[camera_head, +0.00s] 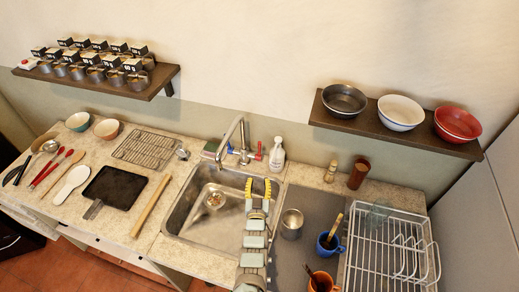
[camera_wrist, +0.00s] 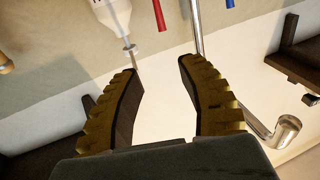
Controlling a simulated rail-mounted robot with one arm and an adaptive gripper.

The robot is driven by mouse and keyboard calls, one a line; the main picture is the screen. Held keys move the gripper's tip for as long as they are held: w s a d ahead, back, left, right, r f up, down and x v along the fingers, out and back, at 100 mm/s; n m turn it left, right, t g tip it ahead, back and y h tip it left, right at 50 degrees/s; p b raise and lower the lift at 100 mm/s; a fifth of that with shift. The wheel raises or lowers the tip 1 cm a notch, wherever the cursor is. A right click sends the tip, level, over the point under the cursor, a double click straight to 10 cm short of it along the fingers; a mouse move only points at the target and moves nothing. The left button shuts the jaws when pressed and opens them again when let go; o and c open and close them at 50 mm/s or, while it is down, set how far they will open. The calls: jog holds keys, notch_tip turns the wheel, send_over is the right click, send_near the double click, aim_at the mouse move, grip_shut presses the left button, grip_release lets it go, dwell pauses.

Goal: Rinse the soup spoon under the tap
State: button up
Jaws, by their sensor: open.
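A spoon with a round metal bowl (camera_head: 50,146) lies among the utensils at the far left of the counter; it looks like the soup spoon, though it is small here. Another small round metal utensil (camera_head: 182,153) lies near the rack, left of the sink; I cannot tell its kind. The tap (camera_head: 243,135) arches over the back of the sink (camera_head: 185,222), and its spout (camera_wrist: 287,130) shows in the wrist view. My gripper (camera_head: 258,186) is open and empty above the sink, in front of the tap. Its fingers (camera_wrist: 158,68) are apart with nothing between them.
A metal cup (camera_head: 291,224), blue mug (camera_head: 328,246), orange mug (camera_head: 322,283) and dish rack (camera_head: 385,255) are at right. Bowls stand on the right shelf (camera_head: 390,131).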

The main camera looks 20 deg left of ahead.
jog(key=w+a+m+h, duration=0.1)
jog(key=a, duration=0.1)
jog(key=b, duration=1.2)
send_near(259, 147)
jog(key=w, duration=0.3)
jog(key=shift+b+x, duration=0.75)
jog(key=shift+x, duration=0.45)
jog(key=shift+w+a+b, duration=0.4)
jog(key=shift+w+b, duration=0.2)
jog(key=shift+b, duration=0.05)
jog(key=shift+w+a+r+b, duration=0.15)
jog(key=shift+w+r+b, duration=0.2)
jog(key=shift+w, duration=0.2)
jog(key=shift+w+f+b, duration=0.3)
jog(key=shift+w+b, duration=0.05)
jog(key=shift+w, duration=0.1)
jog(key=shift+b+x, duration=0.5)
jog(key=shift+x, duration=0.25)
jog(key=shift+w+a+r, duration=0.2)
jog(key=shift+a+r, duration=0.05)
jog(key=shift+r, duration=0.05)
